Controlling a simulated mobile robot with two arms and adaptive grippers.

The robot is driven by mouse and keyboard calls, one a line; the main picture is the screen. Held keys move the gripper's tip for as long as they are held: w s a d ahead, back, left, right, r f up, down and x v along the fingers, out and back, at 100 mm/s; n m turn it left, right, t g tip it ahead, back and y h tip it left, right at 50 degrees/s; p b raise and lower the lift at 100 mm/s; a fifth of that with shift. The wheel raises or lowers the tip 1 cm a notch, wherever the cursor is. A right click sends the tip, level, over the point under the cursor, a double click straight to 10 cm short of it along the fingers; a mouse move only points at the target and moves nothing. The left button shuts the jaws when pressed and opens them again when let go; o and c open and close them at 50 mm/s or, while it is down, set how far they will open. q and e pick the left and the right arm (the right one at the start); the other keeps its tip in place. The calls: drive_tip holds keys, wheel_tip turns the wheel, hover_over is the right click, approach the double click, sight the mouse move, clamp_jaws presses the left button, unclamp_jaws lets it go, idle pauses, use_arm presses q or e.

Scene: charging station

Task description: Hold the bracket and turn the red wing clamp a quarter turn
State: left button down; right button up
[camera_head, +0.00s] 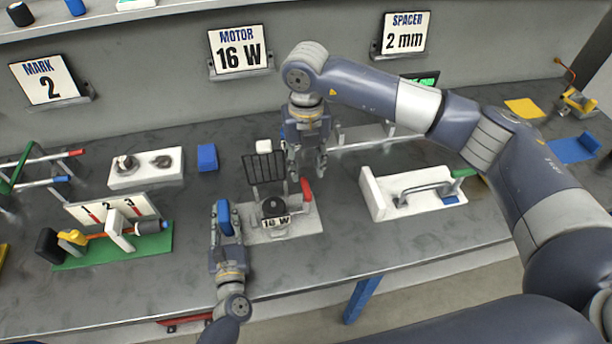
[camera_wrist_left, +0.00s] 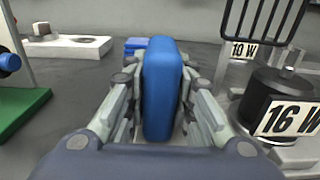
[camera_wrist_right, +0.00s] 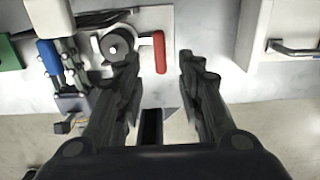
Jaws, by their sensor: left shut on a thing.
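The red wing clamp (camera_head: 306,190) stands at the right side of a pale fixture plate (camera_head: 300,222), beside a black motor (camera_head: 272,207) labelled 16 W. In the right wrist view the red wing (camera_wrist_right: 160,52) points up and down the picture. My right gripper (camera_head: 306,172) is open and empty above the clamp; the wing shows in the gap between its fingers. My left gripper (camera_head: 224,210) is shut on an upright blue block (camera_wrist_left: 160,90), left of the motor. I cannot tell whether this block is part of the bracket; its lower end is hidden.
A black wire guard (camera_head: 264,168) stands behind the motor. A loose blue block (camera_head: 207,157) and a white tray (camera_head: 140,170) lie to the left. A white fixture with a grey handle (camera_head: 425,190) stands to the right. A green-based gauge rack (camera_head: 110,250) is at the left front.

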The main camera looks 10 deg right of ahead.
drive_tip(key=shift+r, duration=2.4)
use_arm(q)
drive_tip(key=c, duration=1.3)
unclamp_jaws()
